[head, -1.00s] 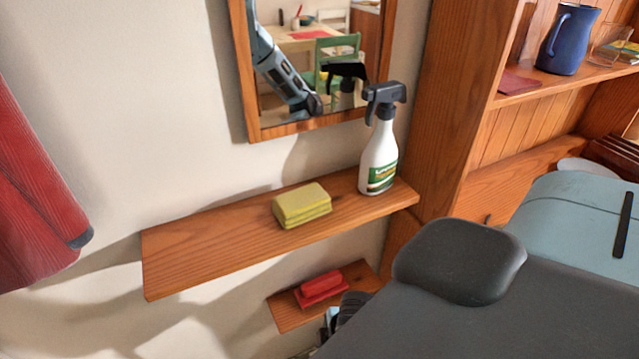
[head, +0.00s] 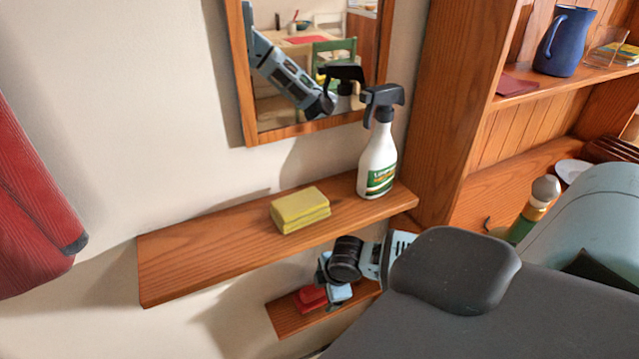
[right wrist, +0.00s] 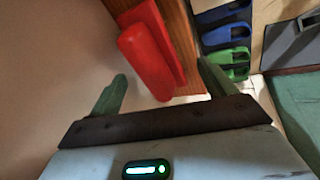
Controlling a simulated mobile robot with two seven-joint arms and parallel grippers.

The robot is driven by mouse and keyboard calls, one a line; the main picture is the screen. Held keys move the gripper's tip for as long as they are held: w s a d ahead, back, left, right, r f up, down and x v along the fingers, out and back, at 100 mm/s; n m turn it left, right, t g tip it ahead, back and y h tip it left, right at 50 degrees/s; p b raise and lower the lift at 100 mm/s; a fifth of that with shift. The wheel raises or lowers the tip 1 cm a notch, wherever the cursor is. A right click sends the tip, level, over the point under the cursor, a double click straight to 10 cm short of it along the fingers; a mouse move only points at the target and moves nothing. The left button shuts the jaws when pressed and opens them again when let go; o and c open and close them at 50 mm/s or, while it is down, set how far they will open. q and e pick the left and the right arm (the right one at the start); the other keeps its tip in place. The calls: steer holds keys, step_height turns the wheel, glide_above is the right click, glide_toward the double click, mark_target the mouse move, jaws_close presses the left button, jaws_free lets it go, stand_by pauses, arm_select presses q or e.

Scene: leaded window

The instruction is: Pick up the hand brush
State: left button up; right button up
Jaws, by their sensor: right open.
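The red hand brush (head: 309,298) lies on the small lower wooden shelf (head: 290,321) in the head view. My right gripper (head: 338,290) is at the brush's right side, just over the shelf, and partly covers the brush. In the right wrist view, the brush (right wrist: 150,55) lies lengthwise ahead, and its near end shows in the gap between the fingers of my open right gripper (right wrist: 163,82). The gripper holds nothing. Whether the fingers reach down around the brush I cannot tell. My left gripper is not in view.
A long upper shelf (head: 190,262) overhangs close to my right wrist, bearing a yellow sponge (head: 300,210) and a spray bottle (head: 378,165). A mirror (head: 243,100) hangs above. Blue and green slippers (right wrist: 226,62) show beside the small shelf.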

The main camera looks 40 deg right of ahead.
mark_target(320, 290)
steer(key=shift+b+x, duration=0.35)
steer(key=shift+x, duration=2.25)
steer(key=shift+w+a+r, duration=0.1)
steer(key=shift+w, duration=0.05)
steer(key=shift+c, duration=0.3)
steer(key=c, duration=1.1)
steer(key=shift+r, duration=0.1)
steer(key=shift+c, duration=0.8)
steer(key=shift+r, duration=0.55)
step_height(320, 290, up, 3)
steer(key=shift+w+f, duration=0.1)
steer(key=shift+f, duration=0.15)
steer(key=shift+s+a+r+p, duration=0.25)
steer(key=shift+s+a, duration=0.55)
steer(key=shift+s, duration=1.8)
steer(key=shift+s+a+r+p, duration=0.2)
steer(key=shift+s+a, duration=0.6)
steer(key=shift+s, duration=1.75)
steer(key=shift+s+a+r+p, duration=0.2)
steer(key=shift+s+a, duration=0.6)
steer(key=shift+s, duration=1.8)
